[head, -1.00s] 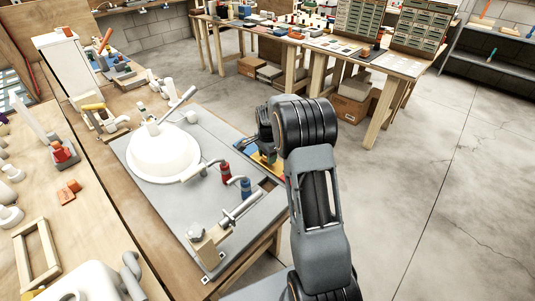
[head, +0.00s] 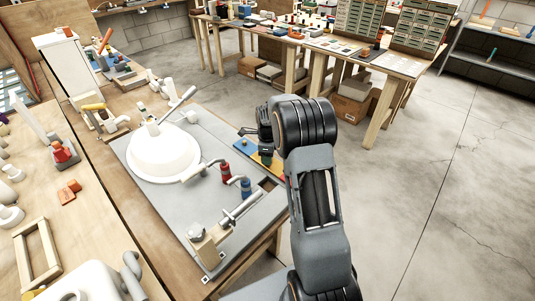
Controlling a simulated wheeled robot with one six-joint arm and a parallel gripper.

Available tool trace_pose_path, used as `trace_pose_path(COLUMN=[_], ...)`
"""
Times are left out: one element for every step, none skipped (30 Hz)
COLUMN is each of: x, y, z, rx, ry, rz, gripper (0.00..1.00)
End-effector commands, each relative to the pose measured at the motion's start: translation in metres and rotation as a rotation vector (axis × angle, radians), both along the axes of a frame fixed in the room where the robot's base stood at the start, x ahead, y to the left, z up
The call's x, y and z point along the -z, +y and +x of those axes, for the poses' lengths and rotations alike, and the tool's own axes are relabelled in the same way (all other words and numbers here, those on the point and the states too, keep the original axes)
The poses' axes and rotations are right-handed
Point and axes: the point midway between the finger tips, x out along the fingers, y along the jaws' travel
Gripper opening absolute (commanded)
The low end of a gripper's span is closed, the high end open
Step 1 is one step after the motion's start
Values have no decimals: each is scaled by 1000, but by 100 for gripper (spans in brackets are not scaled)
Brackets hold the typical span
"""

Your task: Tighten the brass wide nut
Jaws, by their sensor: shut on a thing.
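My gripper (head: 266,151) is low over the yellow middle of a coloured board (head: 256,157) at the right edge of the grey bench panel. The black wrist links hang above it and hide part of the board. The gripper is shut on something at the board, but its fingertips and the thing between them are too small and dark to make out. I cannot pick out the brass wide nut in this view. The board's blue part (head: 246,145) with a small knob shows left of the gripper, and a red part lies to the right.
A red-capped valve (head: 226,172) and a blue-capped valve (head: 246,187) with bent pipes stand left of and below the gripper. A white dome (head: 163,153) sits on the grey panel (head: 205,130). A clamp-like fixture (head: 207,245) is at the front. The floor to the right is clear.

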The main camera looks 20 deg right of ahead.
Motion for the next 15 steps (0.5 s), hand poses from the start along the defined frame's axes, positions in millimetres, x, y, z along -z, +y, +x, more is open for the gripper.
trace_pose_path(x=[5,5,5,5,5,5,6,6,6,6,6,6,6,6,6], y=[1,1,1,1,1,1,1,2,2,2,2,2,2,2,2], z=[-3,-3,-3,-3,-3,-3,-3,-4,-4,-4,-4,-4,-4,-4,-4], rx=[77,128,198,248,298,361,403,444,492,523,551,581,599,613,626], ry=[13,13,13,13,14,14,14,14,15,15,15,15,15,15,15], rz=[4,4,4,4,3,3,3,3,2,2,2,2,2,2,2], gripper=[11,11,11,12,12,12,12,12,12,12,11,11,11,11,11])
